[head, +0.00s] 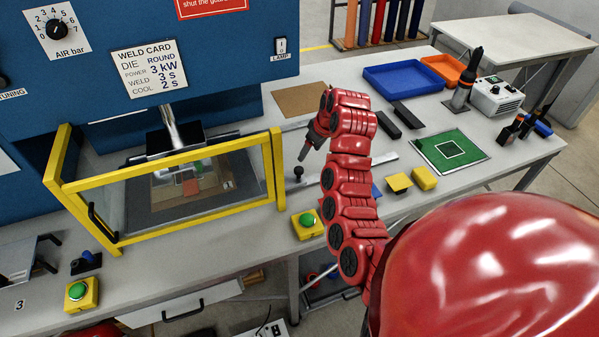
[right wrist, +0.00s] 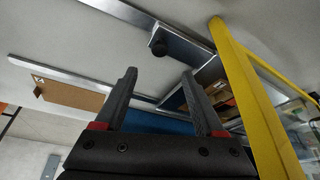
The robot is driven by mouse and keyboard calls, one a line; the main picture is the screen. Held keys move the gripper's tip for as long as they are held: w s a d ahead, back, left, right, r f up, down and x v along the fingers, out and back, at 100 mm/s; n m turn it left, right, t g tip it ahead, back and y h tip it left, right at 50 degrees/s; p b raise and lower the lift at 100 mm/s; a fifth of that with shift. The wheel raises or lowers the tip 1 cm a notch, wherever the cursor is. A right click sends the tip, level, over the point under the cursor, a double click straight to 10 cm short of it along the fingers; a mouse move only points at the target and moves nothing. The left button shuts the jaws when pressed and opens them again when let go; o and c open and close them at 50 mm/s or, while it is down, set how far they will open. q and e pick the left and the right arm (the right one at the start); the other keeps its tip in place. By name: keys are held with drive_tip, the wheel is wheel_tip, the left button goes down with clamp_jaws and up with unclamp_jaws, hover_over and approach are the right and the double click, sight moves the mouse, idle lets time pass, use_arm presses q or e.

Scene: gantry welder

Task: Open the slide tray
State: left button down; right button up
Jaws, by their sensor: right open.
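The slide tray (head: 222,190) sits inside the welder, behind the clear yellow-framed guard (head: 222,147), with small parts on it. A black knob (head: 298,172) stands outside the guard's right side. In the right wrist view the knob (right wrist: 158,47) sits on a metal strip that runs to the tray's metal edge (right wrist: 207,72), beside the yellow guard post. My right gripper (head: 303,155) is open and empty, just above the knob and apart from it. In the right wrist view its fingers (right wrist: 159,75) are spread, with the knob beyond them. My left gripper is out of view.
Metal rails (head: 385,160) run along the bench right of the guard. A green button box (head: 307,223) stands at the front edge. Yellow blocks (head: 424,178), a green mat (head: 450,151) and a blue bin (head: 403,79) lie further right. A brown board (head: 300,99) lies behind.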

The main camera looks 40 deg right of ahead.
drive_tip(key=b, duration=0.4)
approach(299, 169)
drive_tip(key=f, duration=0.1)
drive_tip(key=p+x, duration=0.1)
drive_tip(key=x, duration=0.4)
drive_tip(key=shift+w+f+p, duration=0.2)
drive_tip(key=shift+w+p, duration=0.2)
drive_tip(key=shift+w, duration=0.05)
drive_tip(key=shift+w+f, duration=0.15)
drive_tip(key=shift+f, duration=0.5)
drive_tip(key=shift+w+a+f, duration=0.1)
drive_tip(key=shift+w+f, duration=0.05)
drive_tip(key=shift+f, duration=0.25)
clamp_jaws()
